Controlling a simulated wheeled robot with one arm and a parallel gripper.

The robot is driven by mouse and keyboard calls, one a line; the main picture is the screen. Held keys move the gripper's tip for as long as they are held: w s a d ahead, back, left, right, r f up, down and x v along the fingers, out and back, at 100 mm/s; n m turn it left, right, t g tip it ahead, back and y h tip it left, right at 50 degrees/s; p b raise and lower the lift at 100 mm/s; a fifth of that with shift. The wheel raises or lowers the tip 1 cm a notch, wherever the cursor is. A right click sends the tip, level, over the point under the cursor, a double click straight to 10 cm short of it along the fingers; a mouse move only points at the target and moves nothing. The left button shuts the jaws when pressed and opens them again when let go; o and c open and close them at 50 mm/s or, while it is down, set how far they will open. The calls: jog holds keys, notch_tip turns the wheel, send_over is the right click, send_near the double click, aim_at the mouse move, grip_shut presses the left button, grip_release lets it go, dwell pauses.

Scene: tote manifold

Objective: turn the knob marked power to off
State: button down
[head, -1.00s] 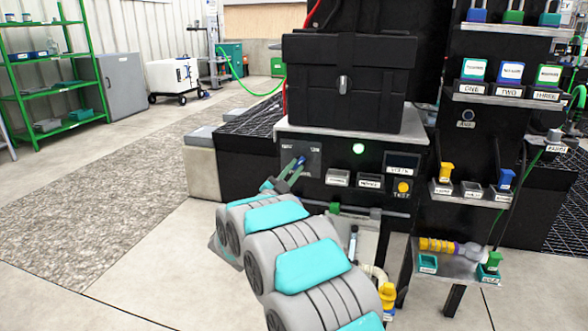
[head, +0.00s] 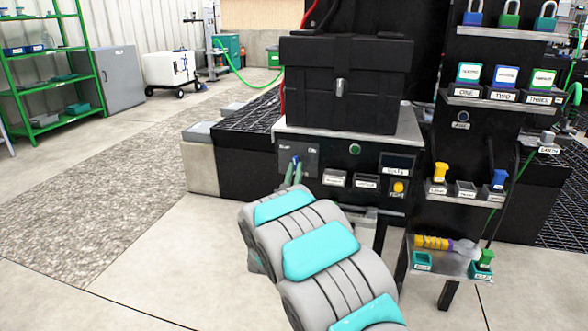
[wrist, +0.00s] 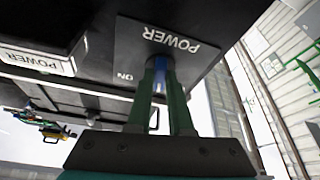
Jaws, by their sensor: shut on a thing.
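The power knob (head: 296,159) is blue and sits on a dark plate (head: 309,157) at the left of the black cabinet's front. In the wrist view the plate (wrist: 195,62) appears upside down, with the words POWER and ON readable. The blue knob (wrist: 160,66) shows there between the green fingers. My gripper (head: 294,168) is shut on the knob; it also shows in the wrist view (wrist: 161,75). The fingers hide much of the knob, so its exact pointing is hard to tell. A round lamp (head: 355,149) right of the plate looks dark green, unlit.
A black case (head: 345,100) stands on the cabinet top (head: 300,132). A yellow button (head: 398,187) and labelled plates are to the right. Farther right is a rack with padlocks (head: 511,14) and tags. Open floor (head: 150,240) lies to the left.

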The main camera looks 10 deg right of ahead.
jog(key=shift+s+d+r+n+y, duration=0.15)
jog(key=shift+n+y, duration=0.9)
jog(key=shift+n, duration=1.15)
jog(key=shift+w+d+n+y, duration=0.1)
jog(key=shift+n+y, duration=0.95)
jog(key=shift+n, duration=1.15)
jog(key=c, duration=0.8)
grip_release()
jog(key=shift+s, duration=0.1)
jog(key=b+v, duration=0.1)
jog(key=v, duration=0.6)
jog(key=shift+s+a, duration=0.1)
jog(key=shift+s, duration=0.3)
